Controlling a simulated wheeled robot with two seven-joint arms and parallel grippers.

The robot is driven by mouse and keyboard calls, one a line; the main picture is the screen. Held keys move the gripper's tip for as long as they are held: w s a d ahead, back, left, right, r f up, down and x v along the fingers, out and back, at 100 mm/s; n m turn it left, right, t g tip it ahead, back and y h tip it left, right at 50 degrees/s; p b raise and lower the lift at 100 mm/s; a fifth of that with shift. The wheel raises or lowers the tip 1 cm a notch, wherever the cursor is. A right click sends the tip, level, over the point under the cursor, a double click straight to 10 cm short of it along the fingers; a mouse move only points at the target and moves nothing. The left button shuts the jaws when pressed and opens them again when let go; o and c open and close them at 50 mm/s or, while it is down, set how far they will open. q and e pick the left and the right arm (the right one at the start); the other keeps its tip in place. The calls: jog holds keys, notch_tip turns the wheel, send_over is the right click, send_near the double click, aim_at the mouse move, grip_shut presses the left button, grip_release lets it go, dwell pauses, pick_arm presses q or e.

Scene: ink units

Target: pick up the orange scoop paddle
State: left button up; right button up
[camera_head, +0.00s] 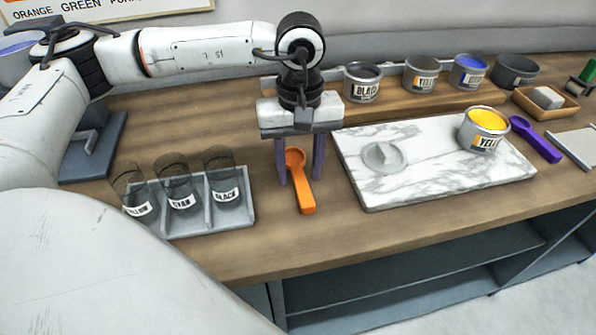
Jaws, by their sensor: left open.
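The orange scoop paddle (304,192) lies on the wooden worktop, between the jar tray and the marble slab. Its round bowl points to the back and its handle to the front. My left gripper (298,180) points down over it, with its two purple-grey fingers open. In the picture one finger is at the left of the scoop's bowl and the other is at its right. I cannot tell how high the fingertips are above the worktop or whether they touch the scoop. My right gripper is not in view.
At the left, a grey tray (248,212) holds clear labelled jars. At the right, a marble slab (440,183) bears a grey dish (384,156) and a yellow ink can (483,130). A purple scoop (536,139) lies beyond it. Several cans stand at the back. The worktop in front is clear.

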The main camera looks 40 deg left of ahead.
aim_at(300, 177)
pick_arm(q)
jog(key=shift+f, duration=0.45)
jog(key=shift+c, duration=0.3)
grip_shut()
notch_tip(300, 177, up, 10)
jog(key=shift+b, duration=0.4)
jog(key=c, duration=0.7)
grip_release()
grip_shut()
